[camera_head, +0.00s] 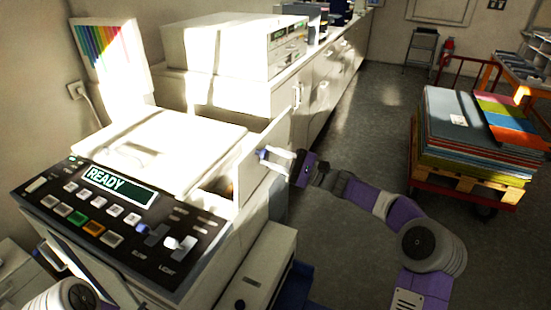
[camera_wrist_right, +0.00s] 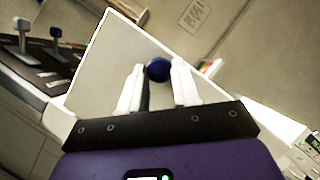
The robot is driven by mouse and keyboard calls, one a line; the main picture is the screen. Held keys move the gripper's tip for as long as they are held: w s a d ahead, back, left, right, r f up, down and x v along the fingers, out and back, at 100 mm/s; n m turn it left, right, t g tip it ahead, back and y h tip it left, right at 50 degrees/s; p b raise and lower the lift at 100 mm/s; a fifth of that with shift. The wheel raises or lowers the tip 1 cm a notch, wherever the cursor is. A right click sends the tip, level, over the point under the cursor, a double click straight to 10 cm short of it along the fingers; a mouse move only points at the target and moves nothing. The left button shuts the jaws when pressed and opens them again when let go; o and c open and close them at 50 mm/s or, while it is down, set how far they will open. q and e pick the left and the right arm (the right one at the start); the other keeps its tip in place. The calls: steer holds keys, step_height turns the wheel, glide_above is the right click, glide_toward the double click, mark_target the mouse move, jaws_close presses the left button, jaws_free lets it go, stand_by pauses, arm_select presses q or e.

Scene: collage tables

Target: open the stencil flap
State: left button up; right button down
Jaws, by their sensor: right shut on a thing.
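The stencil machine (camera_head: 200,225) has a black control panel (camera_head: 110,215) with a lit READY display. Its stencil flap (camera_head: 258,152) is a pale panel on the machine's right side, standing out at an angle with a dark gap beside it. In the right wrist view the flap (camera_wrist_right: 105,65) fills the space behind the fingers. My right gripper (camera_head: 283,159) is at the flap's outer face. Its white fingers (camera_wrist_right: 158,88) are shut on the flap's dark blue knob (camera_wrist_right: 157,68). My left gripper is out of view; only part of its arm shows at lower left.
A white printer (camera_head: 215,45) stands on the long counter (camera_head: 325,80) behind. A red cart (camera_head: 465,195) with stacked coloured sheets (camera_head: 455,125) is at right. A pale box (camera_head: 255,270) stands low beside the machine. The floor between the counter and cart is clear.

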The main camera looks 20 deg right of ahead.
steer(key=c, duration=0.8)
jaws_free()
steer(key=p+v, duration=0.1)
steer(key=v, duration=0.6)
steer(key=shift+d+f, duration=0.15)
steer(key=shift+d, duration=0.05)
steer(key=shift+s, duration=0.15)
